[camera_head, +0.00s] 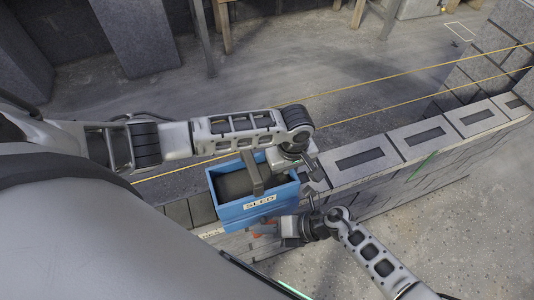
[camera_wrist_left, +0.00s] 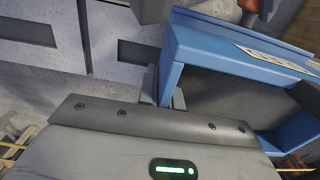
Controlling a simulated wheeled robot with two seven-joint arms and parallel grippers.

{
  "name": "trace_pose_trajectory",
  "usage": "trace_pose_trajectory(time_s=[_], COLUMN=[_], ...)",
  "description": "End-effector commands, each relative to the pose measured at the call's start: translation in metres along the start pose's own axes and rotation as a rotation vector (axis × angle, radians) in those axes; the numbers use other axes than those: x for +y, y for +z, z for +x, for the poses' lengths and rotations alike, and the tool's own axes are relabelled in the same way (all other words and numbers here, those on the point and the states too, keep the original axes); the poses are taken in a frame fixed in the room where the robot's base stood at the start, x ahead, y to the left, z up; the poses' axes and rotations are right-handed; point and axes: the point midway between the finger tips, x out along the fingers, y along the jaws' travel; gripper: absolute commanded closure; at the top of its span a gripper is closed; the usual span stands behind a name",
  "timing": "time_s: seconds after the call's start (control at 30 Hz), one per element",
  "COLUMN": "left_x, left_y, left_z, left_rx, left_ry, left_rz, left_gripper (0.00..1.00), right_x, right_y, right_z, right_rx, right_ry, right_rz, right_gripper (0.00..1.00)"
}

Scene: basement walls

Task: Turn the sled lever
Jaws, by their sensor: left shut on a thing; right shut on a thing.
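The blue sled (camera_head: 232,216), an open-topped box with a "SLED" label on its front, sits on the block wall. The left wrist view shows its blue rim (camera_wrist_left: 215,47). My left gripper (camera_head: 303,180) is at the sled's right end; in the left wrist view its fingers (camera_wrist_left: 165,92) are shut on the blue end wall. An orange-red lever (camera_head: 264,229) shows low at the sled's front. My right gripper (camera_head: 276,229) comes in from the right and is shut on the lever; its fingertips are small and partly hidden.
The wall of grey hollow blocks (camera_head: 360,160) runs on to the upper right. Yellow string lines (camera_head: 420,74) stretch along behind it. Concrete floor (camera_head: 470,210) at the lower right is clear.

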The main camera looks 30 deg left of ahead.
Motion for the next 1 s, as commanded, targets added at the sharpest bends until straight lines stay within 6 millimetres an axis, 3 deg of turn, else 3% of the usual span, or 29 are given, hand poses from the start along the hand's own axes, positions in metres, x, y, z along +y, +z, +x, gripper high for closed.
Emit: trace_pose_trajectory(time_s=[0.67,0.7,0.77,1.0], left_x=[0.0004,0.0004,0.0003,0.0004], left_y=[0.002,0.002,0.002,0.0017], left_z=[-0.0007,-0.0007,-0.0007,-0.0007], left_rx=[-0.005,-0.005,-0.005,-0.004], left_ry=[0.0,0.0,0.0,0.0], left_rz=[0.001,0.001,0.001,0.0], left_gripper=[1.0,1.0,1.0,1.0], right_x=[-0.0018,-0.0018,-0.0017,-0.0007], right_y=[0.003,0.0032,0.0033,0.0022], right_z=[-0.002,-0.002,-0.0021,-0.0012], right_rx=[-0.007,-0.007,-0.007,-0.004], right_ry=[0.119,0.119,0.119,0.122], right_rz=[0.052,0.051,0.051,0.051], right_gripper=[1.0,0.85,0.69,0.66])
